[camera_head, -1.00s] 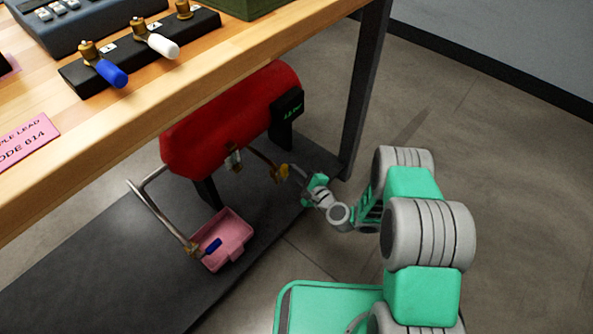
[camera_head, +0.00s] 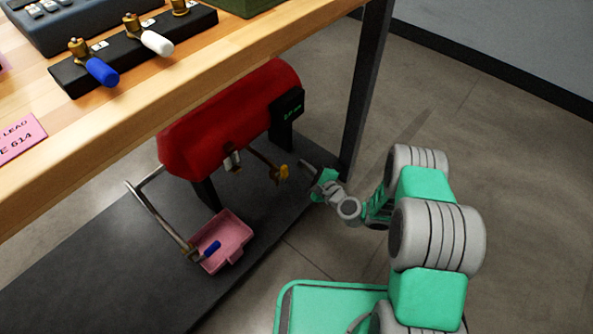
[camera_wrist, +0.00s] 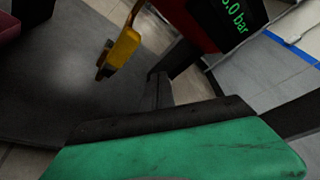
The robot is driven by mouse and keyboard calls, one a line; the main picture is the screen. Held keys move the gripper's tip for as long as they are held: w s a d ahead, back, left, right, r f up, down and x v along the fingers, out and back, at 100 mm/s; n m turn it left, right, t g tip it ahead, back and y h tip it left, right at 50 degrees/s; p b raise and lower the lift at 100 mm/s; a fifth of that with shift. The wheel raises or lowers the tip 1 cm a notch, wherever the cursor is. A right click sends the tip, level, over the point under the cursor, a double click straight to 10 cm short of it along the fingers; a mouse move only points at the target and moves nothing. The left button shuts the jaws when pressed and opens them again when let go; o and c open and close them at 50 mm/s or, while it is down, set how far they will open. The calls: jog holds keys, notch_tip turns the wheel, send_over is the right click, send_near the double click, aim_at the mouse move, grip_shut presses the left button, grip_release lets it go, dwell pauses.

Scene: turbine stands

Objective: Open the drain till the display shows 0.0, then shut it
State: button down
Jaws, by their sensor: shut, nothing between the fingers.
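A red tank (camera_head: 225,115) stands under the bench with a dark display box (camera_head: 288,105) on its right end. In the wrist view the green digits on the display (camera_wrist: 233,14) end in ".0 bar"; the first digit is hard to read. A yellow valve handle (camera_head: 283,174) hangs on a pipe below the tank's right end; it also shows in the wrist view (camera_wrist: 122,47). A blue-handled valve (camera_head: 210,248) sits on a pipe end at the pink tray (camera_head: 232,236). My gripper (camera_head: 314,185) is shut and empty, right of the yellow handle and apart from it.
The wooden bench (camera_head: 200,70) overhangs the tank, with blue- and white-handled valves (camera_head: 130,45) on top. A dark bench leg (camera_head: 364,90) rises just behind my gripper. A brass fitting (camera_head: 232,160) hangs under the tank. Open floor lies to the right.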

jog(key=f+p+v, duration=0.1)
jog(key=p+v, duration=0.1)
jog(key=v, duration=0.7)
jog(key=shift+s+a+f, duration=0.2)
jog(key=shift+s+f, duration=0.2)
jog(key=shift+s, duration=0.05)
